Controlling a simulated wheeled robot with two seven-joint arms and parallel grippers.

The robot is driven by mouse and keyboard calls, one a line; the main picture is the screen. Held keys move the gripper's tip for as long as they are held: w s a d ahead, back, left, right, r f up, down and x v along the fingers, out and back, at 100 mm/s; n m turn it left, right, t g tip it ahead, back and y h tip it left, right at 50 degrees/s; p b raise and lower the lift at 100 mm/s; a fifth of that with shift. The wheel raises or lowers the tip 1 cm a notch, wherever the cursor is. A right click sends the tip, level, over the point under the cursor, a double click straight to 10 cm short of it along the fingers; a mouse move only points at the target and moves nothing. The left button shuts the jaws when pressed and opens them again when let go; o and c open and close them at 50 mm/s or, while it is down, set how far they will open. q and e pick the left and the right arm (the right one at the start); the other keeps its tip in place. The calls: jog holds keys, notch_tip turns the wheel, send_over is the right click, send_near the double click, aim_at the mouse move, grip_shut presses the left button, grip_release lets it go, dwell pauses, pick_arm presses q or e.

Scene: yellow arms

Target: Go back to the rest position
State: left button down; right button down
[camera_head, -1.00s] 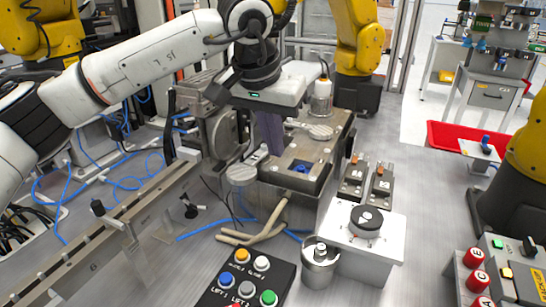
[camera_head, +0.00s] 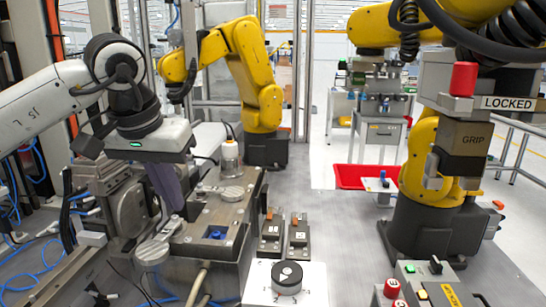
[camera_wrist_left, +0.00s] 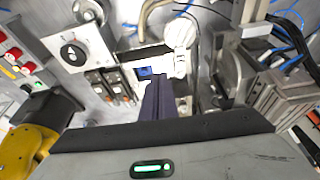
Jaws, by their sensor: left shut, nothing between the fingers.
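My left arm comes in from the left in the head view. Its gripper (camera_head: 174,203) points down over the left part of the grey metal fixture (camera_head: 232,213), with its dark fingers together and nothing between them. In the left wrist view the closed fingers (camera_wrist_left: 156,95) reach toward the fixture, close to a small blue part (camera_wrist_left: 145,71). That blue part also shows in the head view (camera_head: 216,233), to the right of the fingertips. I cannot tell whether the fingertips touch the fixture. My right gripper is not in view.
A white box with a black round knob (camera_head: 287,277) and two small switch blocks (camera_head: 271,237) stand right of the fixture. A yellow robot arm (camera_head: 245,75) stands behind it. Another, with a "LOCKED" sign (camera_head: 508,103), stands at right. A red tray (camera_head: 362,176) lies farther back.

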pick_arm(q)
jog(key=f, duration=0.2)
jog(key=d+f, duration=0.1)
jog(key=f, duration=0.1)
jog(key=d+f, duration=0.1)
jog(key=f, duration=0.1)
jog(key=shift+w+d+f, duration=0.1)
jog(key=shift+w+f, duration=0.1)
jog(key=shift+w, duration=0.1)
jog(key=shift+f, duration=0.7)
jog(key=shift+s+a+f, duration=0.1)
jog(key=shift+s+a, duration=0.15)
jog(key=shift+a, duration=0.6)
jog(key=shift+s+a+f, duration=0.1)
jog(key=shift+s+a, duration=0.1)
jog(key=shift+a, duration=0.65)
